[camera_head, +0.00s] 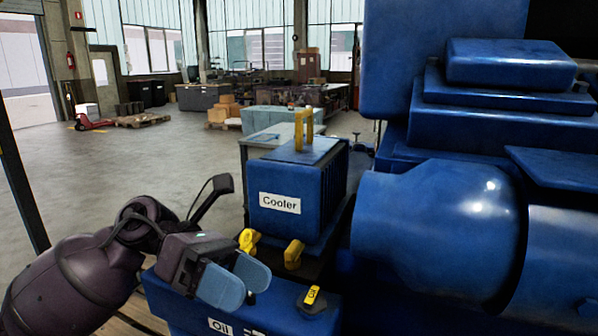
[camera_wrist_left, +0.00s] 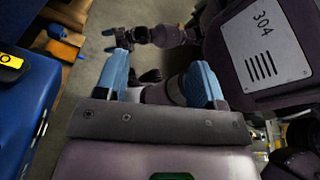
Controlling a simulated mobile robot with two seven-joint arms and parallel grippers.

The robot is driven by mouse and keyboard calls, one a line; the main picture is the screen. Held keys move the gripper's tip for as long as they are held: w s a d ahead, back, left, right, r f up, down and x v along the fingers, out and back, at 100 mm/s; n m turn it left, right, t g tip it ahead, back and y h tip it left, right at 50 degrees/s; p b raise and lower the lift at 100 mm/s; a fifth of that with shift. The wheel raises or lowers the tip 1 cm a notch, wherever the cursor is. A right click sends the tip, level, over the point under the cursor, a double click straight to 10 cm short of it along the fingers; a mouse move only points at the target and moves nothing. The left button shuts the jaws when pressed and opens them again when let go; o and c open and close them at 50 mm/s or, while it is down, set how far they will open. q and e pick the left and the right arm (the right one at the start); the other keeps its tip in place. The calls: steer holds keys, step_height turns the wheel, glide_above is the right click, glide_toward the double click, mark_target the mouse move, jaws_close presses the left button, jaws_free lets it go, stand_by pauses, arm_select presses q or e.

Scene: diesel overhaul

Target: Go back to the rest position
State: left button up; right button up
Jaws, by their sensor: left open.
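My left gripper (camera_head: 238,282) shows at the lower left of the head view. Its two blue fingers are apart, and nothing is between them. In the left wrist view the left gripper (camera_wrist_left: 160,82) also shows open and empty. Part of a dark purple arm of mine with a small blue end shows beyond the fingers; its jaws are too small to judge. My right gripper is not in the head view.
A black cap with a yellow label (camera_head: 311,298) sits on the oil unit. Yellow handles (camera_head: 293,254) stand out below the cooler. A large blue engine body (camera_head: 440,235) fills the right side. Open grey floor (camera_head: 130,180) lies to the left.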

arm_select(q)
steer(key=w+a+f+m+t+y, duration=0.2)
steer(key=a+f+m+t, duration=0.4)
steer(key=f+m+t, duration=0.85)
steer(key=w+a+f+m+t+y, duration=0.25)
steer(key=a+f+m+t, duration=0.3)
steer(key=m+t, duration=1)
steer(key=s+a+f+n+g+y, duration=0.3)
steer(key=s+f+g, duration=0.1)
steer(key=f, duration=0.3)
steer(key=s+a+f+n+g+y, duration=0.3)
steer(key=s+f+n+g, duration=0.1)
steer(key=s+f, duration=0.3)
steer(key=s+a+f+n+g+y, duration=0.3)
steer(key=s+f, duration=0.3)
steer(key=f, duration=0.3)
steer(key=shift+f+n+g+y, duration=0.15)
steer(key=shift+n+g+y, duration=0.25)
steer(key=shift+g, duration=0.2)
steer(key=shift+c, duration=0.2)
